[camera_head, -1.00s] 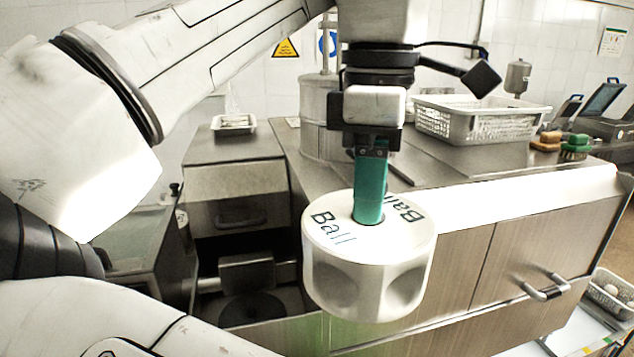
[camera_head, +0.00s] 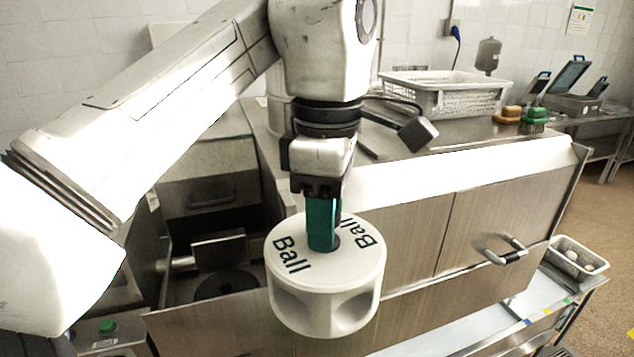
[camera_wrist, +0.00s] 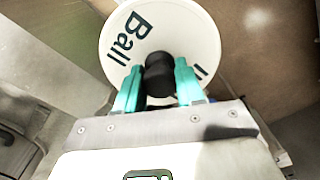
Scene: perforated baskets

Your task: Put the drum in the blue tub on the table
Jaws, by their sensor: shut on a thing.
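My gripper (camera_head: 322,245) is shut on the white drum (camera_head: 325,300), a thick round piece with dished sides and "Ball" printed on top. In the wrist view, the green fingers of my gripper (camera_wrist: 160,82) are on both sides of a black knob at the middle of the drum (camera_wrist: 130,65). The drum hangs roughly upright in front of the steel cabinet, apart from it as far as I can see. I see no blue tub in either view.
A steel cabinet (camera_head: 400,230) with a protruding handle (camera_head: 503,252) stands behind the drum. On its top are a white perforated basket (camera_head: 470,101) and brushes (camera_head: 534,118).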

